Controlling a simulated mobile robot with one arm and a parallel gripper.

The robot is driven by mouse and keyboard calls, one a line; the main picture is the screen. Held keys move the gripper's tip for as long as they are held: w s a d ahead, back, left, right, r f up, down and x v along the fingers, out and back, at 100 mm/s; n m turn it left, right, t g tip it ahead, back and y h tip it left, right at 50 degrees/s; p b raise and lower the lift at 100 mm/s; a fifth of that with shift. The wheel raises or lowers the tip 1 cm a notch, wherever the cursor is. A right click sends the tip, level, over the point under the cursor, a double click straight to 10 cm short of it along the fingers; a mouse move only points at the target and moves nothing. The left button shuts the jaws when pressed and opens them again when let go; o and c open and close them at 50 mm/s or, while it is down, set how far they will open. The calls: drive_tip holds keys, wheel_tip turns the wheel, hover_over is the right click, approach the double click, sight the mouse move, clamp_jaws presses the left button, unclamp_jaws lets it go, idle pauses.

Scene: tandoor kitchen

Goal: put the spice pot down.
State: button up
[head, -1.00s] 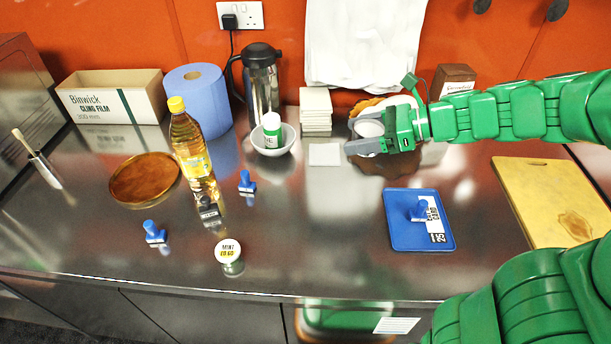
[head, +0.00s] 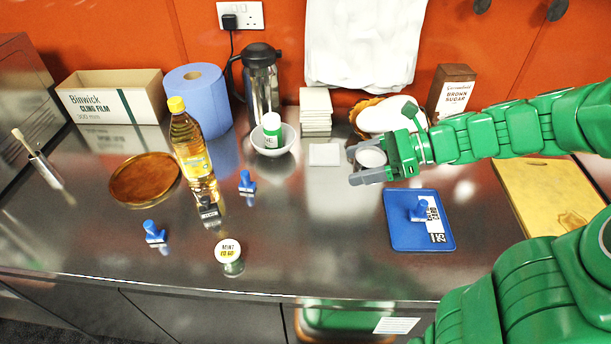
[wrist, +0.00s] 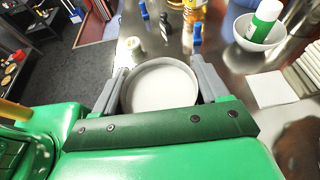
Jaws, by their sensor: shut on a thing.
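My gripper (head: 366,166) is shut on a small round pot with a white top, the spice pot (head: 371,157). It is above the right half of the steel counter, just behind the blue tray. In the wrist view the pot's white top (wrist: 160,88) fills the space between the two grey fingers. The pot's underside is hidden, so I cannot tell whether it touches the counter. Another pot, with a lid reading MINT (head: 229,254), stands near the counter's front edge.
A blue tray (head: 400,238) holds a blue-handled stamp and a card. A white bowl (head: 287,146) holds a green-and-white container. The middle counter (head: 310,220) is clear.

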wheel_tip(320, 180, down, 5)
hover_over(341, 185)
drive_tip(key=s, duration=0.2)
drive_tip(key=f, duration=0.8)
drive_tip(key=shift+w+d+f, duration=0.15)
drive_tip(key=shift+w+f, duration=0.1)
drive_tip(key=shift+f, duration=0.05)
drive_tip(key=shift+w+f, duration=0.65)
drive_tip(key=shift+f, duration=0.15)
drive_tip(key=shift+w+f, duration=0.2)
drive_tip(key=shift+f, duration=1.45)
drive_tip(key=shift+f, duration=0.1)
drive_tip(key=o, duration=1.1)
